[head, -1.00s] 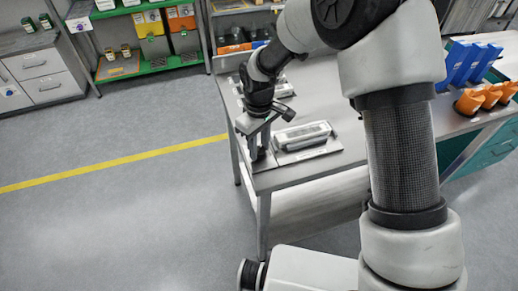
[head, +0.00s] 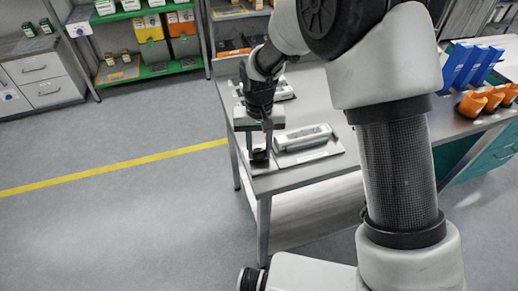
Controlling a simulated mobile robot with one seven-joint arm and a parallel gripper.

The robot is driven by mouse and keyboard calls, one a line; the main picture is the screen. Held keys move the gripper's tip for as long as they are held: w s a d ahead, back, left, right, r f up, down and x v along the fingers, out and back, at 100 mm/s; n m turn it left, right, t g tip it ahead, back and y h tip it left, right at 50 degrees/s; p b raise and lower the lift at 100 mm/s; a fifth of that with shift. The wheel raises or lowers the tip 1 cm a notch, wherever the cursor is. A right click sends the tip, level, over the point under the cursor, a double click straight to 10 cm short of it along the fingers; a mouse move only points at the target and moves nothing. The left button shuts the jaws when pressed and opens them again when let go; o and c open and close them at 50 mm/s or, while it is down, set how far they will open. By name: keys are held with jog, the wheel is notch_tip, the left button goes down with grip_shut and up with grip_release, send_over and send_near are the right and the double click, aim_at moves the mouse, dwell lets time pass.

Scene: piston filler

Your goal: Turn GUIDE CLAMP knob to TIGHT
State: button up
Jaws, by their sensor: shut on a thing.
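My gripper (head: 259,152) points down at the left end of the metal table, at the front left corner. It is shut on a small dark knob (head: 259,156), of which only a little shows between and below the fingers. The knob sits just left of a grey plate (head: 318,156) that carries a long light-grey block (head: 302,138). No GUIDE CLAMP or TIGHT marking is readable at this size, so I cannot tell the knob's setting.
The metal table (head: 345,140) has a second grey fixture (head: 281,92) behind my gripper. Blue holders (head: 472,66) and orange cups (head: 484,100) stand at the right. A shelf with bins (head: 150,40) is at the back left. The floor left of the table is clear.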

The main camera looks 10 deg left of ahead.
aim_at(259, 152)
dwell(0.4)
jog(key=o, duration=1.1)
jog(key=shift+c, duration=0.2)
notch_tip(259, 152, up, 18)
jog(key=p, duration=0.1)
jog(key=shift+f, duration=0.25)
